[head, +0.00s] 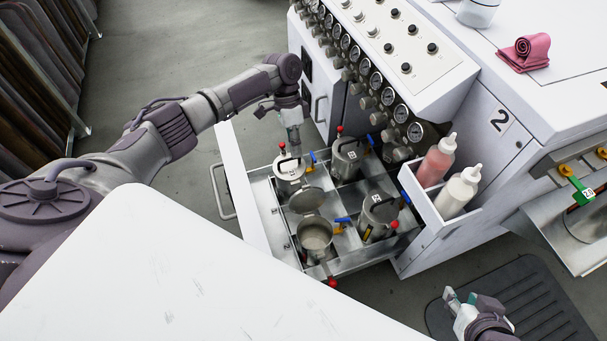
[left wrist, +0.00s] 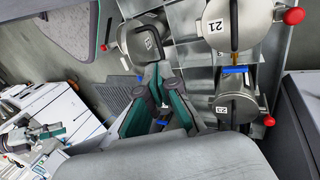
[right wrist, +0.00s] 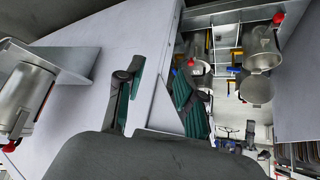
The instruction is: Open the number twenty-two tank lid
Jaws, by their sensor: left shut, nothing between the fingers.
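The tank with its lid tipped open (head: 315,238) stands front left in the drawer. Its lid (head: 307,200) leans back, inner face forward. The lid also hangs open in the right wrist view (right wrist: 257,91). Tank 21 (left wrist: 215,28) and tank 23 (left wrist: 237,107) have shut lids. My left gripper (head: 293,140) is shut and empty, above the back-left tank (head: 289,178). My right gripper (head: 458,302) is open and empty, away from the tanks.
The drawer wall (head: 240,190) surrounds the tanks, with a shut front-right tank (head: 379,210) among them. Gauges (head: 375,80) overhang the back. A pink bottle (head: 436,160) and a white bottle (head: 459,190) stand right. A white panel (head: 190,270) covers the foreground. A dark mat (head: 545,300) lies lower right.

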